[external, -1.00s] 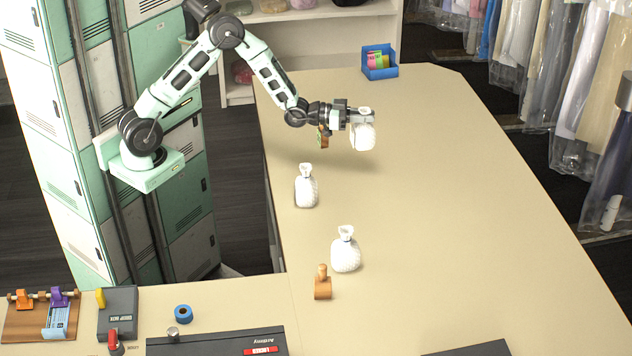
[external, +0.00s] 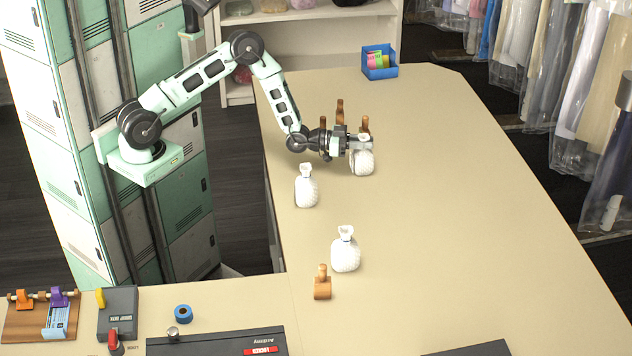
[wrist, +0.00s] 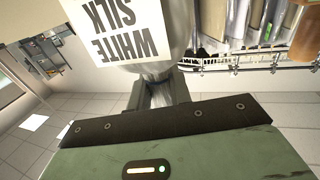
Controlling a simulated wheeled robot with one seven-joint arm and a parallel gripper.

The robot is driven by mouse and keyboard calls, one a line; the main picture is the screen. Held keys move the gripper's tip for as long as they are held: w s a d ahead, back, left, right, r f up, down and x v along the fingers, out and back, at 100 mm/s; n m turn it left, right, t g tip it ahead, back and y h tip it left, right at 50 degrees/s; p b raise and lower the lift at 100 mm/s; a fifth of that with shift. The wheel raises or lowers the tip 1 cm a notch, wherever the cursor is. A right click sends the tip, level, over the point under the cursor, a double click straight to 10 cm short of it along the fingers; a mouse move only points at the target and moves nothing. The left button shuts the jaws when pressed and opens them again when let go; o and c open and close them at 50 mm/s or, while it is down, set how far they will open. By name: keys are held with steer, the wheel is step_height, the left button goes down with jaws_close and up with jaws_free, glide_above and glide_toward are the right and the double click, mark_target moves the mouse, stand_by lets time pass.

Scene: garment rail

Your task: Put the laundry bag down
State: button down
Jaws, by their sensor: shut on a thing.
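A white laundry bag (external: 362,163) hangs from my gripper (external: 364,142) over the far half of the counter. My gripper is shut on the bag's gathered neck. The bag's bottom is at or just above the counter; I cannot tell if it touches. In the wrist view the bag (wrist: 178,20) fills the top middle, with a label (wrist: 125,38) reading "WHITE SILK". Two other white bags stand upright on the counter: one (external: 306,188) nearer and to the left of my gripper, one (external: 345,252) closer to the camera.
Several wooden-handled stamps (external: 340,110) stand around my gripper, partly hidden by it. Another wooden stamp (external: 322,284) stands beside the nearest bag. A blue box (external: 379,63) sits at the counter's far end. The counter's right side (external: 470,200) is clear.

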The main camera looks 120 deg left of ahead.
steer(key=shift+f, duration=0.2)
steer(key=c, duration=1.3)
jaws_free()
steer(key=shift+s+r, duration=0.1)
steer(key=shift+r, duration=0.1)
steer(key=s+d+r+g+h+b, duration=0.1)
steer(key=s+d+g+h, duration=0.1)
steer(key=s+d+g, duration=0.3)
steer(key=s+d+r+n+g+h+b, duration=0.1)
steer(key=s+d+g, duration=0.4)
steer(key=s+d, duration=0.9)
steer(key=s+d+r+g+h+b, duration=0.2)
steer(key=s+d+g+h, duration=0.3)
steer(key=s+d, duration=0.5)
steer(key=shift+s+d+r+n+g, duration=0.15)
steer(key=shift+s+r+n, duration=0.1)
steer(key=shift+s, duration=0.2)
steer(key=shift+s+d+r+n+g, duration=0.1)
steer(key=shift+s+r+n+g, duration=0.1)
steer(key=shift+s, duration=0.25)
